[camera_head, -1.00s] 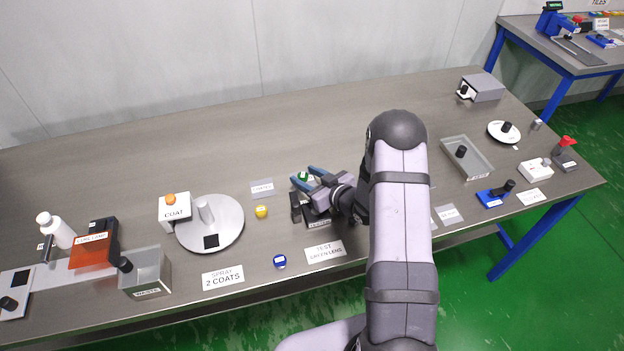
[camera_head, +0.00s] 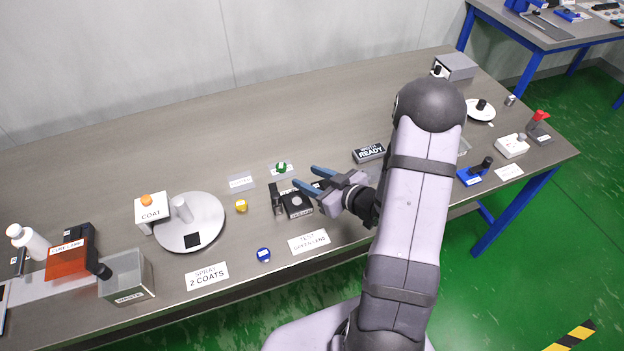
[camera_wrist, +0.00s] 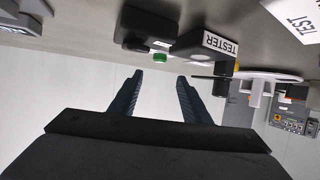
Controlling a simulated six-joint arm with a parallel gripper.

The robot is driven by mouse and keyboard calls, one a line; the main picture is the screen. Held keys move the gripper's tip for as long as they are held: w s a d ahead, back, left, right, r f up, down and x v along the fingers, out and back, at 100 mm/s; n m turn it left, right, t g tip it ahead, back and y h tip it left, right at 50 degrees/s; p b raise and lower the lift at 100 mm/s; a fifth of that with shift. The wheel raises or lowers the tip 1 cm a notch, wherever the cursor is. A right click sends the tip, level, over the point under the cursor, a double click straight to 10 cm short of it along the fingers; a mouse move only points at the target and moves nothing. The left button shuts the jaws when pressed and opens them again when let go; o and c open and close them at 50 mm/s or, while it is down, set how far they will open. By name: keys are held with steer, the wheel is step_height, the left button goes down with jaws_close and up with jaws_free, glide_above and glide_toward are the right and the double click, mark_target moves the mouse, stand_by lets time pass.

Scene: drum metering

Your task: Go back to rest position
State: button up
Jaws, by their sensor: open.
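My gripper (camera_head: 308,178) is open and empty above the table, just right of the green-topped piece. Its two blue fingers point left in the head view and also show apart in the wrist view (camera_wrist: 158,92). The green piece (camera_head: 281,168) stands on a small pale label, clear of the fingers. It also shows in the wrist view (camera_wrist: 160,57). The black tester (camera_head: 297,204) stands in front of the gripper. My arm covers part of the table's right side.
The coat station's round plate (camera_head: 190,222), a waste bin (camera_head: 127,275) and an orange cover (camera_head: 67,260) stand at left. Yellow (camera_head: 241,206) and blue (camera_head: 263,254) pieces lie nearby. A black "ready" box (camera_head: 369,153) sits behind my gripper. The back middle of the table is clear.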

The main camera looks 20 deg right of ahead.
steer(key=shift+s+r, duration=0.15)
steer(key=shift+s, duration=0.1)
steer(key=shift+w+d, duration=0.1)
stand_by(0.3)
